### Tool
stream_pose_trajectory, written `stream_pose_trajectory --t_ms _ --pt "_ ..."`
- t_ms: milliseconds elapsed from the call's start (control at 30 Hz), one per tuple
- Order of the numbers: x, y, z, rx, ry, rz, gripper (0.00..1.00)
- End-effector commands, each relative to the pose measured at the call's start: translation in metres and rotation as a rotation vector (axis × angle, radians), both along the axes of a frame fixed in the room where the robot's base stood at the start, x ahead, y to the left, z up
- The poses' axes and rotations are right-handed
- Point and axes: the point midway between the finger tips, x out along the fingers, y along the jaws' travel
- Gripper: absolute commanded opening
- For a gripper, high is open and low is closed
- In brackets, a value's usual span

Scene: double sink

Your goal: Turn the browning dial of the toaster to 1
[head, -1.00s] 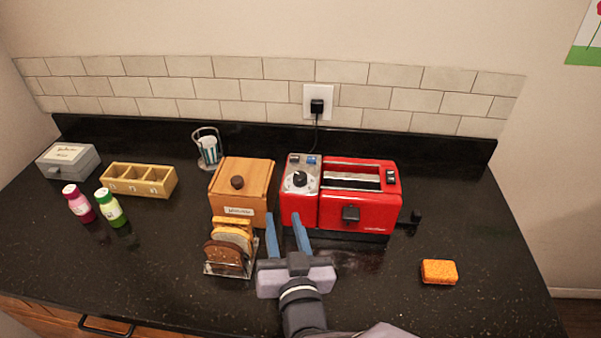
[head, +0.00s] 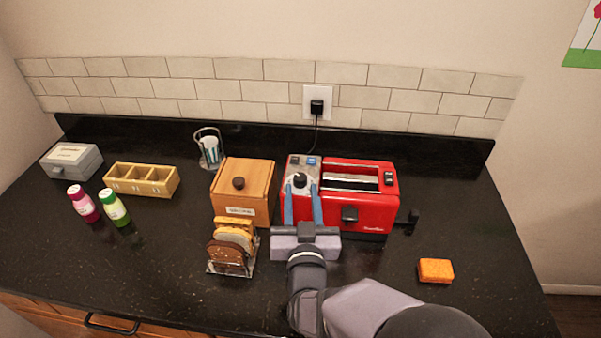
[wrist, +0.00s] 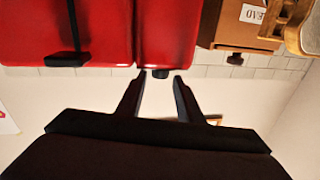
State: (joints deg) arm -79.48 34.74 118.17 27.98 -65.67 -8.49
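The red toaster (head: 372,212) stands on the counter right of the wooden box, with a silver control panel on its left part. The black browning dial (head: 299,180) sits on that panel; its setting is too small to read. My gripper (head: 302,187) is open, its two blue fingers reaching over the toaster's left part with one tip on each side of the dial in the picture. In the wrist view a dark knob (wrist: 161,73) shows between the fingertips (wrist: 159,77), and the red toaster body (wrist: 170,30) fills the top. I cannot tell whether the fingers touch the dial.
The wooden box (head: 242,192) and a rack of bread slices (head: 232,247) stand close on the left. The toaster's black lever (head: 350,214) is on its front. An orange sponge (head: 435,270) lies at right. A wall plug (head: 317,106) is behind.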

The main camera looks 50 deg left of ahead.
Motion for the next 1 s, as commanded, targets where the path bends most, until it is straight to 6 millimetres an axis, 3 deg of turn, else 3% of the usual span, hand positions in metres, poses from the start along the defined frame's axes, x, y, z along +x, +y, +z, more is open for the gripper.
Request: stream_pose_trajectory --t_ms 400,867,1000 --pt "0.029 0.040 0.001 0.000 0.000 0.000 0.33" --pt "0.034 0.046 0.000 0.000 0.000 0.000 0.33" --pt "0.034 0.046 0.000 0.000 0.000 0.000 0.05"
